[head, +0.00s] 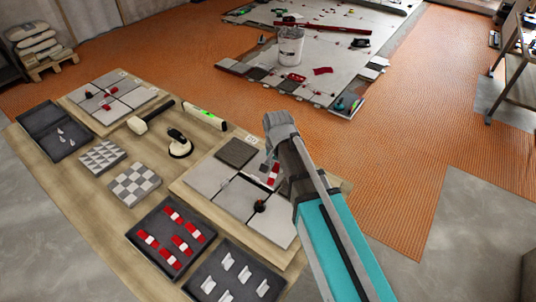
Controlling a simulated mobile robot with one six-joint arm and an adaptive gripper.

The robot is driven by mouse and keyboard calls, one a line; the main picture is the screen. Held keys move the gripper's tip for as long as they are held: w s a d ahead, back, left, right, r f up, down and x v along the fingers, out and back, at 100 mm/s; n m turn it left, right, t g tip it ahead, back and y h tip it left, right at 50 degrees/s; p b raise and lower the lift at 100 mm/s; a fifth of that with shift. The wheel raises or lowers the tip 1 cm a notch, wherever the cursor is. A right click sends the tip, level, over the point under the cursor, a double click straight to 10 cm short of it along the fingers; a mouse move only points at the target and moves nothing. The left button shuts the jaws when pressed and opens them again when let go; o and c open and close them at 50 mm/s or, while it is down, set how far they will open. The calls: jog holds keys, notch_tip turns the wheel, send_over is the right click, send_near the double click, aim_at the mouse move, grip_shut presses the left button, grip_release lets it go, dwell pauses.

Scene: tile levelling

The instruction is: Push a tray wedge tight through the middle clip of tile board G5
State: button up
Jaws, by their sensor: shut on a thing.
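The nearer tile board (211,208) lies at the right end of the table, with light grey tiles and one dark tile. Its label is too small to read, so I cannot tell if it is G5. My gripper (269,168) is low over the right part of this board, shut on a red wedge (274,171). My arm partly hides the grip and the board's right side. I cannot tell whether the wedge is in a clip. A tray (130,236) holds several red-and-white wedges. A small dark round thing (259,206) sits on the front tiles.
A tray of white clips (228,272) stands at the table's front. Another tile board (110,97), a suction cup (179,146), a green-lit level (204,115) and a mallet (150,117) lie further back. A bucket (290,45) stands on the tiled floor beyond.

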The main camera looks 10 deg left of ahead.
aim_at(262, 174)
jog(key=w+a+m, duration=0.1)
jog(key=w, duration=0.1)
jog(key=w+a+f+m+b, duration=0.1)
jog(key=w+a, duration=0.1)
jog(key=w, duration=0.1)
jog(key=w+a+f+b, duration=0.1)
jog(key=w, duration=0.1)
jog(key=shift+w+a+f+m, duration=0.2)
jog(key=shift+w+a+m, duration=0.15)
jog(key=shift+a+m, duration=0.05)
jog(key=shift+f, duration=0.2)
jog(key=shift+f+b, duration=2.7)
jog(key=shift+b, duration=0.15)
jog(key=shift+f, duration=0.1)
jog(key=shift+s+a, duration=0.35)
jog(key=shift+s, duration=0.5)
jog(key=shift+s+a, duration=0.3)
jog(key=shift+s, duration=0.55)
dwell(0.4)
dwell(0.5)
jog(key=o, duration=0.9)
jog(key=shift+c, duration=0.2)
jog(key=shift+w, duration=0.15)
